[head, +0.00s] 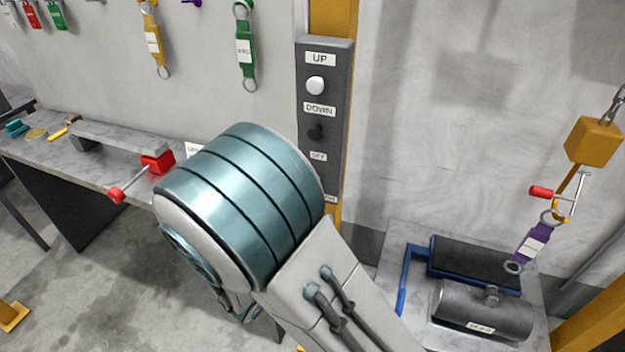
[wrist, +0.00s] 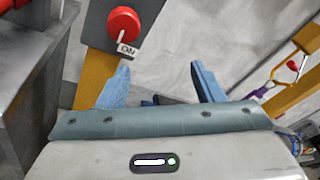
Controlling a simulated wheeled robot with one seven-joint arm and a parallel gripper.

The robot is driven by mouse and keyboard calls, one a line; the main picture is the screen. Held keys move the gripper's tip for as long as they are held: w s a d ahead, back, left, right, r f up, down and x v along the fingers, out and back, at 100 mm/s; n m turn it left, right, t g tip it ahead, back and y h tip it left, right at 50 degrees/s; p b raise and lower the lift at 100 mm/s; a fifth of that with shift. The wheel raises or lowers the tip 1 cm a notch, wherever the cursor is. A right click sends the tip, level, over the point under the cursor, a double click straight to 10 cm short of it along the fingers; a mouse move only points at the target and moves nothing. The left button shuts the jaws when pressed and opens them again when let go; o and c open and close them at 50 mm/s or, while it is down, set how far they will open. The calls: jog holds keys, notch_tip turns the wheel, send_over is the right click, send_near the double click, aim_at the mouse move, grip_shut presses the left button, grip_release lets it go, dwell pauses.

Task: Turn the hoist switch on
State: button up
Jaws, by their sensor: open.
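The hoist control panel (head: 325,120) is a dark grey upright box on a yellow post. Its labels read UP, DOWN and OFF, and part of a lower label shows at the arm's edge. The red switch knob (wrist: 124,24) is at the top of the wrist view, above a tilted ON label (wrist: 127,49). My arm hides the knob in the head view. My gripper (wrist: 160,72) has two blue fingers, spread apart with nothing between them. The knob lies beyond the left finger in the picture, apart from it. The gripper is hidden in the head view.
A workbench (head: 100,175) with a red-handled vise (head: 157,162) stands at the left. At the right, a yellow hoist hook block (head: 593,140) hangs above a bench holding a grey cylinder (head: 485,312). Coloured straps hang on the wall.

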jog(key=a+n+t+y, duration=0.2)
jog(key=a+n, duration=0.2)
jog(key=a, duration=0.1)
jog(key=shift+y, duration=0.3)
jog(key=p+x, duration=0.2)
jog(key=x, duration=1.2)
jog(key=shift+s+d+p, duration=0.1)
jog(key=shift+p, duration=0.25)
jog(key=c, duration=1)
